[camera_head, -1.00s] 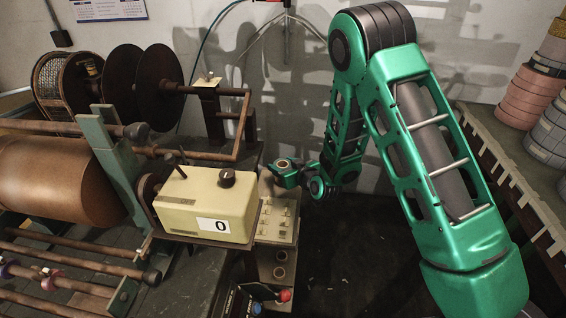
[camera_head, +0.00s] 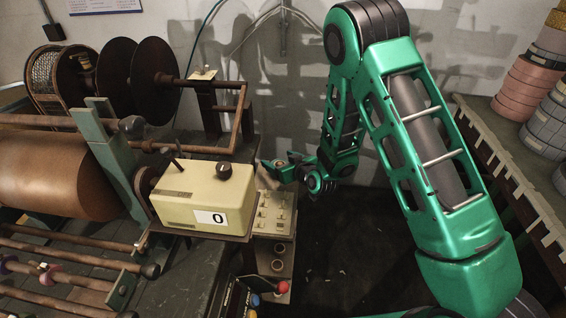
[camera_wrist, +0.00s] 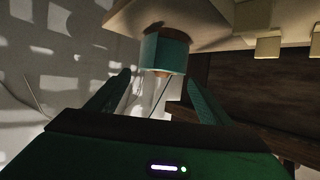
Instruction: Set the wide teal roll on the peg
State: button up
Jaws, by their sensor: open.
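The teal roll (camera_wrist: 165,53) shows in the wrist view as a short wide cylinder, against a pale brown surface (camera_wrist: 125,14) at the top of the picture. My gripper (camera_wrist: 160,90) is open, its two fingers apart on either side below the roll. The roll lies just beyond the fingertips, and I see no finger touching it. A pale shiny shape shows between the fingers under the roll; I cannot tell whether it is the peg. In the head view my gripper (camera_head: 285,168) is small, behind the control panel. I cannot make out the roll or peg there.
A cream counter box (camera_head: 205,195) reading 0 and a switch panel (camera_head: 273,212) stand left of my gripper. A rusty winding machine with a large brown roller (camera_head: 55,170) fills the left. Stacked rolls (camera_head: 530,90) sit on a right-hand shelf. Dark open floor lies between.

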jog(key=v, duration=1)
jog(key=shift+s+r, duration=0.15)
jog(key=shift+s, duration=0.05)
jog(key=shift+d, duration=0.1)
